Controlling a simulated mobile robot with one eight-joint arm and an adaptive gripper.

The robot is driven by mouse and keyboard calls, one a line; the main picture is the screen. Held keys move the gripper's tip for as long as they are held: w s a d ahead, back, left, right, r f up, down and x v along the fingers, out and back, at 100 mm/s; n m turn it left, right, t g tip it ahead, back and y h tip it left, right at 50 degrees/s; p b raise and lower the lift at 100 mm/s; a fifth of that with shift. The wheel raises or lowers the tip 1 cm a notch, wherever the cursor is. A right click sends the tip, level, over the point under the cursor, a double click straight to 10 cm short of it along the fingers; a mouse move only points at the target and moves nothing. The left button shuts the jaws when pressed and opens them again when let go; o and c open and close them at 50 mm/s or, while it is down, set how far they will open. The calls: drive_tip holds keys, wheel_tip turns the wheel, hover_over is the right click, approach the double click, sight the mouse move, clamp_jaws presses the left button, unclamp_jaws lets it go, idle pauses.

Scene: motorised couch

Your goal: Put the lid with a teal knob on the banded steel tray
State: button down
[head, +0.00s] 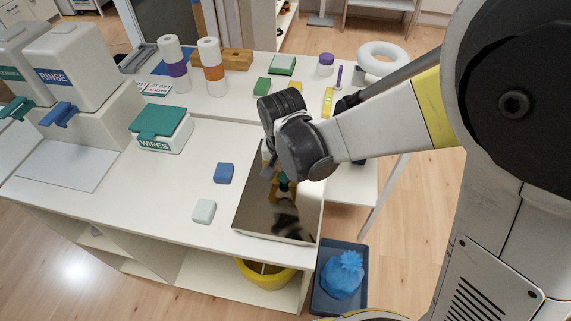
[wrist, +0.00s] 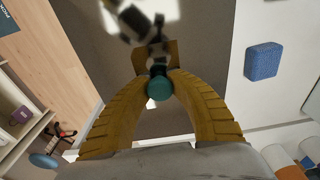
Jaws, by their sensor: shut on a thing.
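In the wrist view my gripper (wrist: 159,80) has its yellow fingers shut around the teal knob (wrist: 160,89). The knob belongs to a shiny flat steel lid (wrist: 215,55), which fills the middle of that view and mirrors the fingers. In the head view the mirror-like steel top (head: 262,217) lies at the right end of the white counter, under my wrist. My arm hides its far part and most of the gripper. I cannot make out the tray's band, or tell the tray apart from the lid.
A blue sponge (head: 223,173) and a pale block (head: 204,211) lie left of the steel top. A wipes box (head: 160,131) stands further left. A blue-grey bin (head: 339,281) with a blue bag is on the floor beside the counter's right end.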

sight(285, 179)
drive_tip(key=c, duration=1.2)
unclamp_jaws()
drive_tip(key=shift+o, duration=0.2)
wheel_tip(285, 179, up, 12)
drive_tip(key=s, duration=0.1)
drive_tip(key=shift+s, duration=0.2)
drive_tip(key=s+d+r+t, duration=0.2)
drive_tip(key=s+d+t, duration=0.1)
drive_tip(key=d, duration=0.8)
drive_tip(key=s+d+r+n+t, duration=0.1)
drive_tip(key=s+d, duration=0.3)
drive_tip(key=d, duration=0.6)
drive_tip(key=shift+s+d+r+n+t, duration=0.3)
drive_tip(key=shift+s+d+r+t, duration=0.1)
drive_tip(key=shift+t, duration=0.5)
